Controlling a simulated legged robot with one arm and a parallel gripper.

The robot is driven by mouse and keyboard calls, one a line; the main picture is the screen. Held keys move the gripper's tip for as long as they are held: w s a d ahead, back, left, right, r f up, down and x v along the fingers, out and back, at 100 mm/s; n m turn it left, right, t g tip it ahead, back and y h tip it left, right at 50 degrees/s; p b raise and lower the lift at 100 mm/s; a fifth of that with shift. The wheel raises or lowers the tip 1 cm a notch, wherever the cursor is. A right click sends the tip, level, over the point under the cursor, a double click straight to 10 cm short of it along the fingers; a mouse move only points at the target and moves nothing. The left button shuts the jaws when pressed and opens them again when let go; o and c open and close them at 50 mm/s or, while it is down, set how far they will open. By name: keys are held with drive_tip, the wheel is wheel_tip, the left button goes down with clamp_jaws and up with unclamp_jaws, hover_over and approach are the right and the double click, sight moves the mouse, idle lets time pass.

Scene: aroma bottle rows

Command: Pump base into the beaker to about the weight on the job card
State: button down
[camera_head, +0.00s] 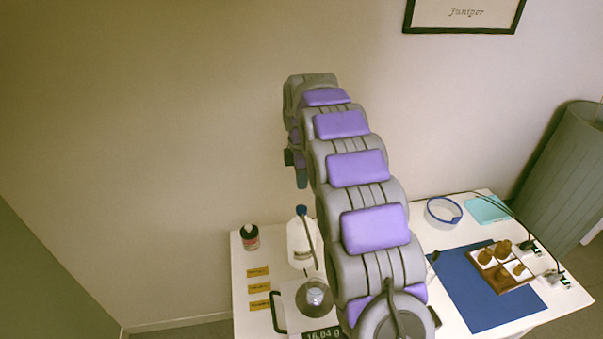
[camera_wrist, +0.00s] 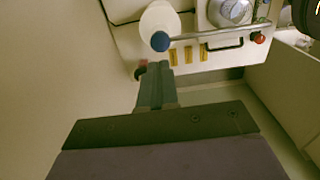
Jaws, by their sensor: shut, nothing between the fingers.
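A white pump bottle (camera_head: 301,248) with a blue pump head (camera_head: 301,210) stands at the back of the white table. Its long spout slants down toward a small clear beaker (camera_head: 315,296) on a scale (camera_head: 290,300), whose display reads 16.04 g. In the wrist view the blue pump head (camera_wrist: 160,41) is just beyond my fingertips, with the bottle (camera_wrist: 160,17) and beaker (camera_wrist: 231,11) past it. My gripper (camera_head: 301,178) is shut and empty, pointing down above the pump head and apart from it in the head view. No job card is readable.
On the right are a blue mat (camera_head: 470,305), a wooden tray (camera_head: 518,283) of brown bottles, a blue ring (camera_head: 443,212) and a teal pad (camera_head: 487,209).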

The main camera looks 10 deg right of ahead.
sight(302, 208)
wheel_tip(302, 208, down, 8)
drive_tip(key=shift+f+b, duration=0.1)
drive_tip(key=shift+b, duration=0.85)
drive_tip(key=shift+s+f+p, duration=0.15)
drive_tip(key=shift+f+p, duration=0.45)
drive_tip(key=shift+f, duration=0.4)
